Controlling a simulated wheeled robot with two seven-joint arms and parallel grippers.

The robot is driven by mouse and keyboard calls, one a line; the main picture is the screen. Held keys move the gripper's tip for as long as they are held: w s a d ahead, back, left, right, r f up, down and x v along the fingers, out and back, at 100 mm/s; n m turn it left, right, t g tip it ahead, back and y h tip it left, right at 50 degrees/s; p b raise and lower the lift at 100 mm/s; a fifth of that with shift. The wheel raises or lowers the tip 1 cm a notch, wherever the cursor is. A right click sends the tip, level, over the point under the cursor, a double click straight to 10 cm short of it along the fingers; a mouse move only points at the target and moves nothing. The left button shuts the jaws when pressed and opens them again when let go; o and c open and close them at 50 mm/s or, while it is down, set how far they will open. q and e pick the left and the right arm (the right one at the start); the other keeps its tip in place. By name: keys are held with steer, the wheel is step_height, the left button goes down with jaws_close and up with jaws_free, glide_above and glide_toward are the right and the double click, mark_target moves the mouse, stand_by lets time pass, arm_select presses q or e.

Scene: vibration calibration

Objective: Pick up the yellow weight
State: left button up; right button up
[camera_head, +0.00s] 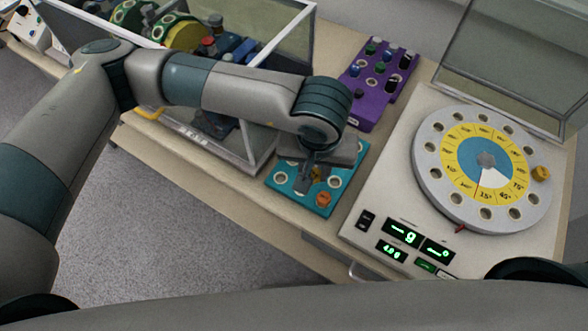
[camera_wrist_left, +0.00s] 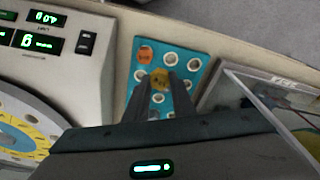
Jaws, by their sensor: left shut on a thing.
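The yellow weight (camera_wrist_left: 160,77) shows between the fingertips of my left gripper (camera_wrist_left: 158,82) in the left wrist view. In the head view the weight (camera_head: 317,173) is partly hidden behind the fingers. My left gripper (camera_head: 310,181) points down over the teal block with white-rimmed holes (camera_head: 284,181) and is shut on the weight. I cannot tell whether the weight is still seated in its hole. The teal block (camera_wrist_left: 187,62) also shows in the wrist view. My right gripper is not in view.
An orange weight (camera_head: 323,199) sits at the teal block's near corner. A purple block (camera_head: 360,111) with several weights stands behind. The calibration machine (camera_head: 373,195), with a round dial (camera_head: 430,150) bearing another yellow weight (camera_head: 541,173), is at right. A glass-sided case (camera_head: 262,160) stands left.

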arm_select(q)
steer(key=shift+s+d+r+b, duration=0.2)
steer(key=shift+s+d+r, duration=0.25)
steer(key=shift+d, duration=0.15)
steer(key=shift+s+d+r+b, duration=0.2)
steer(key=shift+s+d+r, duration=0.25)
steer(key=shift+d, duration=0.1)
